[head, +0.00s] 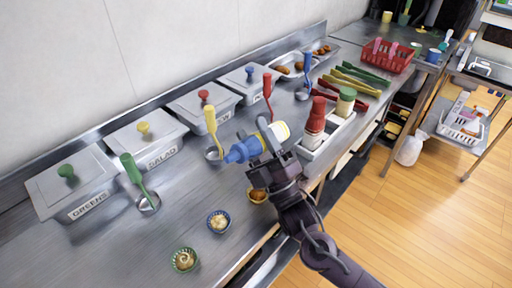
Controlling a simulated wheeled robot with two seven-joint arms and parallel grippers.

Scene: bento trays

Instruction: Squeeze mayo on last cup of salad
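My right gripper (262,145) is shut around a mayo bottle (264,140) with a yellow-and-white body and a blue cap. The bottle lies nearly sideways above the counter, its blue nozzle pointing left. Three small cups stand on the counter's front part. The green-rimmed cup (185,260) holds food with a pale swirl on top. The blue-rimmed cup (219,221) holds pale food. The third cup (257,195), with orange-brown food, is partly hidden beside my gripper. The nozzle is apart from all three cups. My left gripper is not in view.
Lidded bins, including greens (72,182) and salad (145,143), line the wall. Ladles, among them a green one (133,172) and a yellow one (212,130), stand before them. A sauce bottle rack (330,135), tongs (350,85) and a red basket (387,55) are further right. The left-front counter is clear.

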